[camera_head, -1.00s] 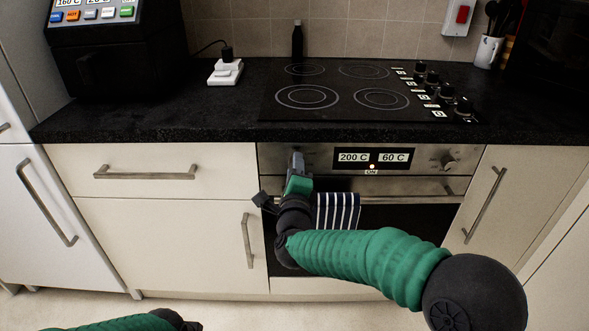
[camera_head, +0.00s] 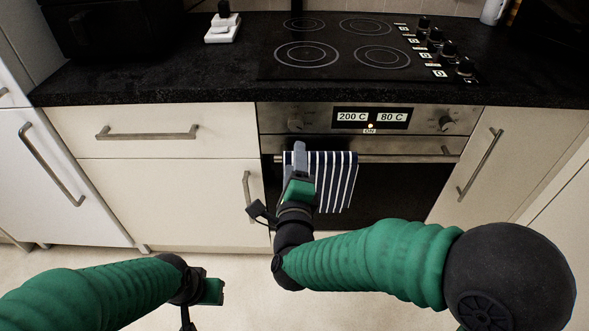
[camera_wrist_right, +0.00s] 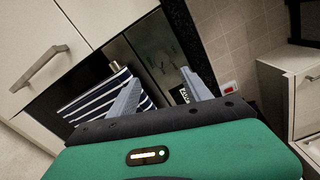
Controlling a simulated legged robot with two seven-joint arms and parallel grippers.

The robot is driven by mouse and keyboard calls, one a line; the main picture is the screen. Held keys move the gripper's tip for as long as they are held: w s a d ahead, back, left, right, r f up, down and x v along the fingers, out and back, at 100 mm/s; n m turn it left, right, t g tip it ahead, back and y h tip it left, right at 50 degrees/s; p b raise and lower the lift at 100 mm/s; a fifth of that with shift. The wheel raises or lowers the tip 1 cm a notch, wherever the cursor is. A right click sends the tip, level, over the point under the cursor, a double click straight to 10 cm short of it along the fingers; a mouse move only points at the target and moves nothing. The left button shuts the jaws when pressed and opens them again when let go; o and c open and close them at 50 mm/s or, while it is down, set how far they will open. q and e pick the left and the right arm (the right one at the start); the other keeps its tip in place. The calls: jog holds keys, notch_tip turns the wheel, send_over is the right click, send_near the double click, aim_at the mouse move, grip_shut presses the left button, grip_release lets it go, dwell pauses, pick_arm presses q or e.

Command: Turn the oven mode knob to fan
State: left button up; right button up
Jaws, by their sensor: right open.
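The oven panel (camera_head: 420,113) has a left knob (camera_head: 295,124) and a right knob (camera_head: 447,124), with a lit display (camera_head: 371,117) between them. The display seems to read 200 C and 80 C. The knob markings are too small to read, so I cannot tell either setting. My right gripper (camera_head: 300,150) is open and empty, just below the left knob and apart from it, in front of the striped towel. In the right wrist view, its two fingers (camera_wrist_right: 160,88) are spread. My left gripper (camera_head: 216,291) is low at the bottom left; its fingers do not show clearly.
A striped towel (camera_head: 335,180) hangs on the oven handle (camera_head: 400,158), close to my right gripper. The black worktop (camera_head: 160,78) juts out above the panel. The hob (camera_head: 345,45) has several knobs at its right. A drawer handle (camera_head: 146,132) sticks out at left.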

jog(key=s, duration=0.4)
jog(key=shift+s, duration=0.2)
jog(key=shift+w+f, duration=0.1)
jog(key=shift+f, duration=0.05)
